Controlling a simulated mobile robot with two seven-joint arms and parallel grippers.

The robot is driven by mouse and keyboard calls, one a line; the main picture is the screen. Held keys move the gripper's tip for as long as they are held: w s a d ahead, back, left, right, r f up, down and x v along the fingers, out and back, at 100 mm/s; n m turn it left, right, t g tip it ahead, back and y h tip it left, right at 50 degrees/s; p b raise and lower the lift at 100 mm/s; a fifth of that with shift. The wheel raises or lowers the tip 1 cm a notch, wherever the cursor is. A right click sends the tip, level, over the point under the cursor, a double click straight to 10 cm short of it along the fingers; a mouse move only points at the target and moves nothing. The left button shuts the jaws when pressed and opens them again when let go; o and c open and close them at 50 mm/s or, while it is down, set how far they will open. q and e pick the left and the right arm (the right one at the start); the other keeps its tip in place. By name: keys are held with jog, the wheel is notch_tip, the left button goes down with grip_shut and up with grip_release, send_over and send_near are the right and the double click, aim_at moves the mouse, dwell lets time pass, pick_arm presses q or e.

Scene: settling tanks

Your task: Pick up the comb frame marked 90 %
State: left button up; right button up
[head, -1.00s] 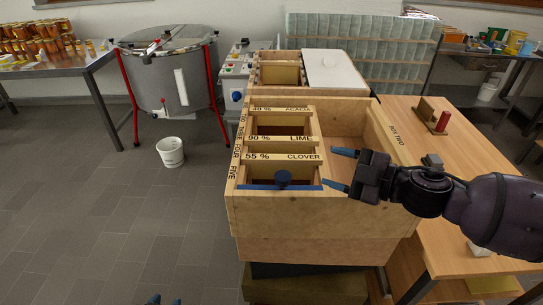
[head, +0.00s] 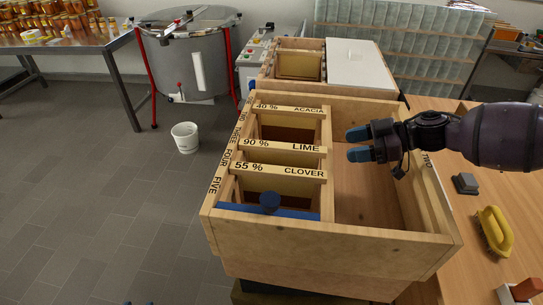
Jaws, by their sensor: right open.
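The comb frame marked 90 % LIME (head: 280,147) hangs in the wooden hive box (head: 300,235). Only its top bar and a strip of comb show; the rest is hidden in the box. The 40 % ACACIA frame (head: 288,109) hangs behind it and the 55 % CLOVER frame (head: 280,171) in front. My right gripper (head: 349,144) is open and empty, to the right of the 90 % bar's right end, its fingers pointing left. It appears apart from the bar.
A blue board with a round knob (head: 270,201) lies in front of the frames. The box's right part is empty. A second box with a white lid (head: 362,63) stands behind. A yellow-handled brush (head: 493,231) and a grey block (head: 465,183) lie on the table at right.

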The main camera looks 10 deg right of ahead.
aim_at(315, 148)
jog(key=x, duration=0.5)
jog(key=shift+w+f, duration=0.15)
jog(key=shift+w, duration=0.3)
jog(key=shift+g, duration=0.3)
jog(key=shift+r+p+x, duration=0.2)
jog(key=shift+p+x, duration=0.25)
jog(key=shift+x, duration=2.15)
jog(key=shift+w, duration=0.15)
grip_shut()
